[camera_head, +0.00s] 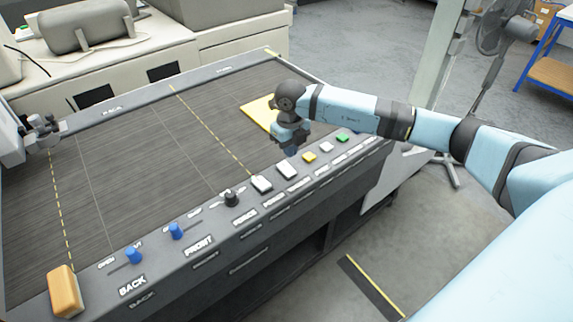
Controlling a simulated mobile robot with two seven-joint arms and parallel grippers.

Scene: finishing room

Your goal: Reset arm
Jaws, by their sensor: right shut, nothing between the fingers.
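My right arm comes in from the right edge, and its right gripper (289,148) points down over the right part of the machine's control panel. The gripper is shut and empty, close to the panel's back edge and the dark bed (150,155). I cannot tell whether its tips touch the surface. A yellow sheet (259,112) lies on the bed behind my wrist and is partly hidden by it. My left gripper is not in view.
The panel has blue knobs (133,256), a black knob (231,198), a white button (261,184), a yellow button (309,158) and a green button (342,138). An orange block (65,291) sits at the front left. A fan (497,35) stands at the back right. Open floor lies right of the machine.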

